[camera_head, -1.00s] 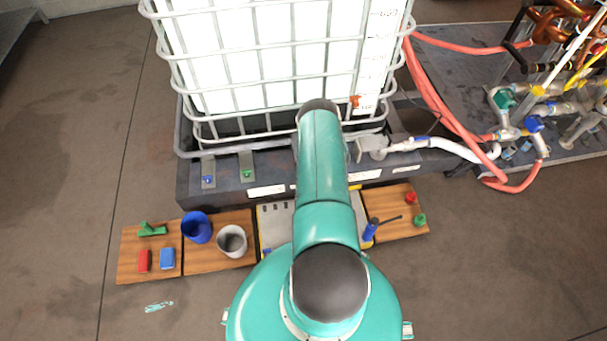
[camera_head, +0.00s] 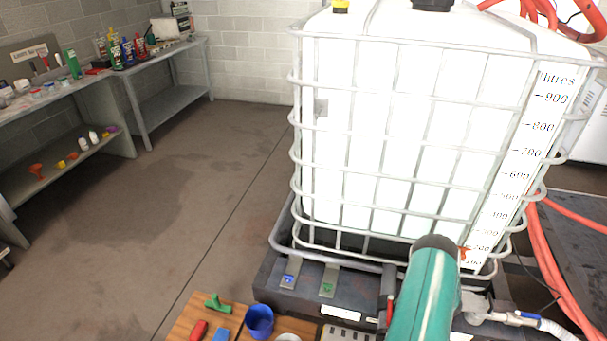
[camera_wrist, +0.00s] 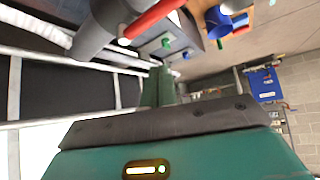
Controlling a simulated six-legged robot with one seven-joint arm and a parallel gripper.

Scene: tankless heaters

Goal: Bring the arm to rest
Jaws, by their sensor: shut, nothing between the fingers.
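My teal arm (camera_head: 425,295) rises from the bottom edge of the head view, right of centre, in front of the white caged tank (camera_head: 400,130). My gripper is out of sight there. In the wrist view, the teal wrist housing and a dark bar fill the lower part. My gripper (camera_wrist: 160,88) shows beyond the bar as narrow greenish fingers, shut with nothing held. A dark cylinder and a red rod lie close by in the upper part of that view.
The tank stands on a dark base (camera_head: 300,290). A wooden board (camera_head: 190,315) holds a blue cup (camera_head: 260,320), a green piece (camera_head: 217,303) and a red block (camera_head: 199,330). Red hoses (camera_head: 545,250) run at right. A workbench (camera_head: 125,85) stands far left; floor between is clear.

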